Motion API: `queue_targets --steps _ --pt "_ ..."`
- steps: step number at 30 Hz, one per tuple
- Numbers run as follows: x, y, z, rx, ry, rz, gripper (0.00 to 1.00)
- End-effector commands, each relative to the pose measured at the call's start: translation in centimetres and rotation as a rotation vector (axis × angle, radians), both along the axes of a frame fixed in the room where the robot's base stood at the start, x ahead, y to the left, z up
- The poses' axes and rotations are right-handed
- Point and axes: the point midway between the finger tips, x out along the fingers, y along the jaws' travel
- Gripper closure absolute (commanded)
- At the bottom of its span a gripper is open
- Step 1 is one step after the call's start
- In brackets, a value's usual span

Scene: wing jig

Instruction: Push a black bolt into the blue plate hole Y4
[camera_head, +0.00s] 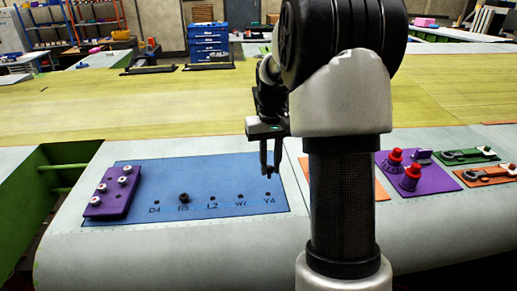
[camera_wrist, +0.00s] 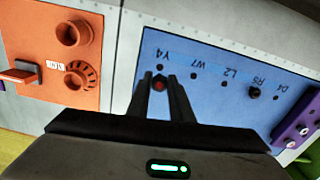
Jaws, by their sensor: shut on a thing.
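The blue plate (camera_head: 225,170) has a row of labelled holes, with Y4 (camera_head: 268,194) at the right end in the head view. Y4 also shows in the wrist view (camera_wrist: 160,67), just beyond my fingertips. My gripper (camera_head: 270,170) is upright above the plate close to Y4. In the wrist view its fingers (camera_wrist: 160,82) are shut on a small dark, reddish-tinted round thing (camera_wrist: 160,85), taken as the black bolt. Its shank is hidden, and I cannot tell whether it touches the plate. Another black bolt (camera_head: 183,197) stands at the second hole from the left.
A purple block (camera_head: 112,192) with several pale-topped pieces lies on the plate's left end. To the right are an orange plate (camera_wrist: 50,50), a purple plate (camera_head: 432,182) with red knobs, and smaller green and orange plates. My arm hides part of the orange plate in the head view.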

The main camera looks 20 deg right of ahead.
Motion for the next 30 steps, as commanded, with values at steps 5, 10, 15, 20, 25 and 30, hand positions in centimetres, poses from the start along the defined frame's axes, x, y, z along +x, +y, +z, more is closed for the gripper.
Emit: queue_targets --steps 5,10,15,20,25,30 --pt "0.0 0.0 -0.2 0.0 0.0 0.0 1.0" --pt "0.0 0.0 -1.1 0.0 0.0 0.0 1.0" --pt "0.0 0.0 -2.8 0.0 0.0 0.0 1.0" --pt "0.0 0.0 -4.6 0.0 -0.001 -0.001 1.0" --pt "0.0 0.0 -6.1 0.0 0.0 -0.001 1.0" --pt "0.0 0.0 -6.4 0.0 0.0 0.0 1.0"
